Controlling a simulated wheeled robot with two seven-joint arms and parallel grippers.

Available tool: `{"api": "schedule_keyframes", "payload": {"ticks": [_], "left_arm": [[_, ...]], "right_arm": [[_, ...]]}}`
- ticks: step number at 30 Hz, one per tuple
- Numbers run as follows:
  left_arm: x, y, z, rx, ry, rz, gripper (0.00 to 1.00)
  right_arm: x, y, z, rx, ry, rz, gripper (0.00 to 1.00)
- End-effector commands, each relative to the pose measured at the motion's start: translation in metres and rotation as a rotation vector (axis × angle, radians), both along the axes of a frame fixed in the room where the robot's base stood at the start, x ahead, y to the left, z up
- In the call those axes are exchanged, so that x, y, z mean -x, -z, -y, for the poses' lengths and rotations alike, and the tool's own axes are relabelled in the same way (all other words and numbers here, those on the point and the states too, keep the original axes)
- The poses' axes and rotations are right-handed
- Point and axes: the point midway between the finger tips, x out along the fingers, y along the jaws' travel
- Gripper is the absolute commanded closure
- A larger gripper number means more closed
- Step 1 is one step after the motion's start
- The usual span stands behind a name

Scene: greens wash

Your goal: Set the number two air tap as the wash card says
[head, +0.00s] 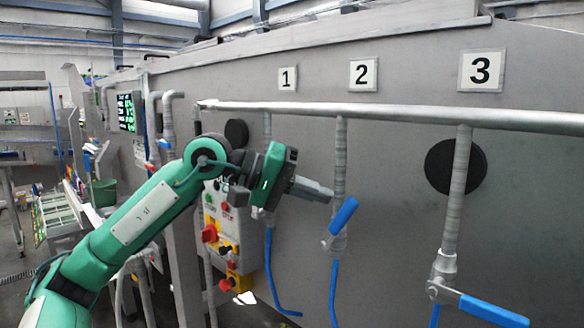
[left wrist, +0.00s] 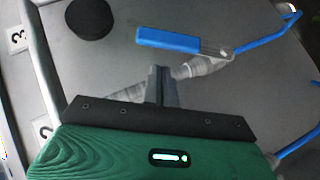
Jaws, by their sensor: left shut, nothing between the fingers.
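The number two air tap has a blue lever (head: 343,215) on a grey valve body at the lower end of the pipe below plate 2 (head: 363,74). The lever slants up and to the right, at an angle to its pipe. It also shows in the left wrist view (left wrist: 180,41), beyond my fingertips. My left gripper (head: 325,194) is shut and empty, just up and left of the lever in the head view. Its closed fingers (left wrist: 163,75) show apart from the lever in the wrist view. I cannot make out a wash card. My right gripper is out of view.
The number three tap's blue lever (head: 494,311) lies nearly level at the lower right. A long horizontal pipe (head: 400,113) runs above the taps. A control box with red knobs (head: 209,233) is behind my left arm. A lit screen (head: 126,112) stands farther left.

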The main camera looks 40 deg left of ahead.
Motion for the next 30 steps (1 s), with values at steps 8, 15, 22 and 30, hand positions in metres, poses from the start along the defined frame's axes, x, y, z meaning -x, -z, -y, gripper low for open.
{"api": "schedule_keyframes", "payload": {"ticks": [8, 15, 22, 30], "left_arm": [[0.002, 0.01, 0.016, 0.0, -0.001, -0.001, 1.0], [0.001, 0.01, 0.016, 0.001, 0.0, -0.001, 1.0], [0.002, 0.009, 0.018, -0.016, 0.001, 0.001, 1.0], [0.003, 0.006, 0.03, -0.137, 0.003, 0.012, 1.0]], "right_arm": [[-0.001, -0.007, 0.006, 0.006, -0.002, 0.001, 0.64], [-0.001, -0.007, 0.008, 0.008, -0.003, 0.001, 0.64], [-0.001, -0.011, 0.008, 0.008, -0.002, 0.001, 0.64], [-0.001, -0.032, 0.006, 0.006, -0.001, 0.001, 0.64]]}}
